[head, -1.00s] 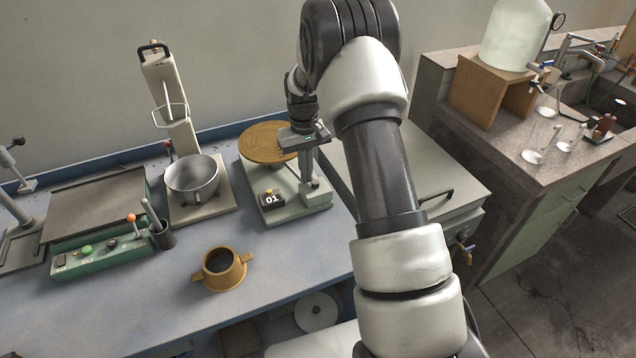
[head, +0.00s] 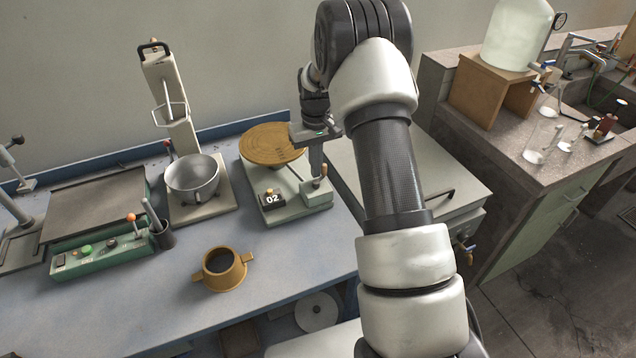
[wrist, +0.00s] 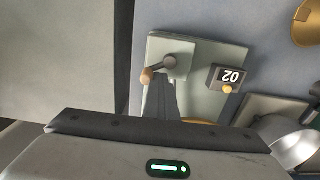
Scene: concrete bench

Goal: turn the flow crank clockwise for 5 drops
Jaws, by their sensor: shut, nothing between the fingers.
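The flow table has a round brass disc (head: 272,145) on a pale green base (head: 283,212). Its counter (head: 271,198) reads 02, also in the wrist view (wrist: 226,78). The crank (wrist: 160,67) is a dark arm on the base's raised block, with a tan knob (wrist: 147,76) pointing lower left in the wrist view. In the head view the knob (head: 323,170) shows at the right of the fingers. My gripper (head: 316,176) is shut and empty, pointing down beside the crank. Its fingers (wrist: 165,103) reach close to the crank arm; I cannot tell whether they touch.
A brass ring mould (head: 221,269) stands in front on the blue bench. A steel mixing bowl (head: 193,178) and a green control box (head: 100,250) are to the left. A pale cabinet top (head: 395,175) lies right of the flow table.

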